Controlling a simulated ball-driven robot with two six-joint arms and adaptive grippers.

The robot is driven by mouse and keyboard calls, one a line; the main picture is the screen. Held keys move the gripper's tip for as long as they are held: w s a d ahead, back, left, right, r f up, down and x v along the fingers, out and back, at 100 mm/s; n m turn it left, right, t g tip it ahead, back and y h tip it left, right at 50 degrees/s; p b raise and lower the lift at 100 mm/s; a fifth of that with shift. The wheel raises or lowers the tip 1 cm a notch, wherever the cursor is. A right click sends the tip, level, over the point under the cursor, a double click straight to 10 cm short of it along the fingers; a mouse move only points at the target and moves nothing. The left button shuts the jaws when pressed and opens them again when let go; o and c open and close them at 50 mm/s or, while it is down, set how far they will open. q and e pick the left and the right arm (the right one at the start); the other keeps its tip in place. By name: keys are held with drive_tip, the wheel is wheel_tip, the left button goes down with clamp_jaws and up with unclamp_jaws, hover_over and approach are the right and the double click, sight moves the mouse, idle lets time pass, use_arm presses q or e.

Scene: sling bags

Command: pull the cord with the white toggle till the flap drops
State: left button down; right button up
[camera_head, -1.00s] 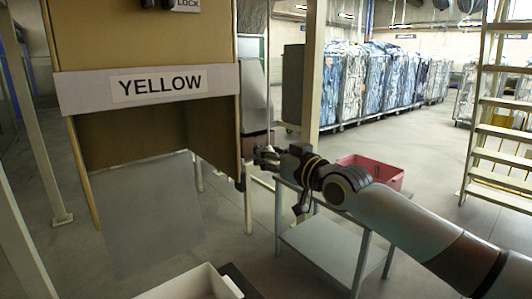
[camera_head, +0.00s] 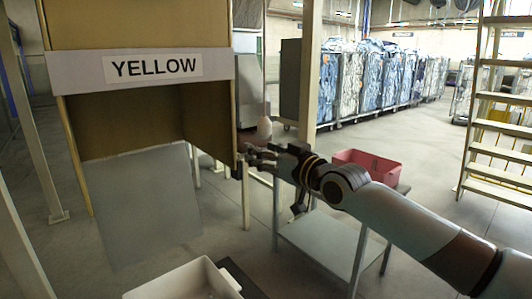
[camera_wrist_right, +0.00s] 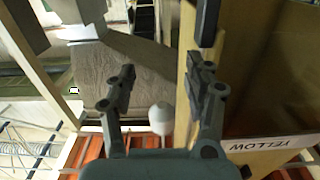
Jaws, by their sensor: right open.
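The grey flap (camera_head: 150,205) hangs down below the box's open front, under the YELLOW label (camera_head: 153,67). The label also shows in the right wrist view (camera_wrist_right: 264,145). My left gripper is not in view.
A cream tray (camera_head: 180,285) stands at the bottom of the head view. A red crate (camera_head: 368,167) sits on a grey metal table (camera_head: 318,238) behind my right arm. A thin post (camera_head: 245,197) stands just below my right gripper.

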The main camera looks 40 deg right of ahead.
drive_tip(key=s, duration=0.7)
drive_tip(key=shift+s+d, duration=0.25)
drive_tip(key=shift+d, duration=0.05)
idle(0.6)
